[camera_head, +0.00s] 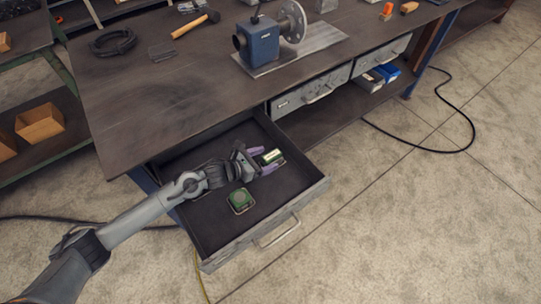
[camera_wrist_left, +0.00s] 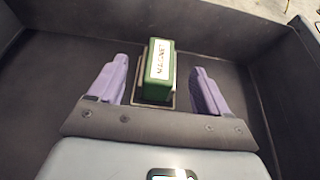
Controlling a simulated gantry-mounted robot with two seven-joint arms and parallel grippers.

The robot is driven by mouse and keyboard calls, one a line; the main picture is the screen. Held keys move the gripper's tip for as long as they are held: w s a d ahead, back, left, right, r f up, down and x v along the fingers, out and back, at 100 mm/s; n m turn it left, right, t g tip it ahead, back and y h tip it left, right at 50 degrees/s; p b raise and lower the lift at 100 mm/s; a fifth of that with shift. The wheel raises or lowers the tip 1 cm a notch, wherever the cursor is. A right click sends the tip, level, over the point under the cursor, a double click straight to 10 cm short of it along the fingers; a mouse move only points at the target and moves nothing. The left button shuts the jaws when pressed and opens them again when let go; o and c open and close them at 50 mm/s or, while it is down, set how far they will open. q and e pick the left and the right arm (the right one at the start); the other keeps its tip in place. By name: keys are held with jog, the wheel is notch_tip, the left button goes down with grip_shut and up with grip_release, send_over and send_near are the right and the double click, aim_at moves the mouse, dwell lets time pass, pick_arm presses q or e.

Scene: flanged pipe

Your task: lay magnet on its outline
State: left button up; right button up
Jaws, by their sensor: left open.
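The magnet (camera_head: 271,156) is a green block with a white label. It sits in the open drawer (camera_head: 262,238). In the left wrist view the magnet (camera_wrist_left: 159,68), its label reading MAGNET, stands on the drawer floor with a thin pale outline (camera_wrist_left: 139,101) showing around its base. My left gripper (camera_wrist_left: 160,78) is open, with one purple finger on each side of the magnet and a gap to both. In the head view the same gripper (camera_head: 267,161) reaches into the drawer from the left. My right gripper is not in view.
A green square object with a round face (camera_head: 241,200) lies in the drawer, nearer its front. The workbench top (camera_head: 150,100) above holds a blue vise-like fixture with a flanged pipe (camera_head: 262,42) and a hammer (camera_head: 195,25).

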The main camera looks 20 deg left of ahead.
pick_arm(q)
jog(key=p+v, duration=0.1)
jog(key=v, duration=0.7)
jog(key=shift+s+a+r+p, duration=0.15)
jog(key=shift+s+a+p, duration=0.05)
jog(key=shift+s+p, duration=0.1)
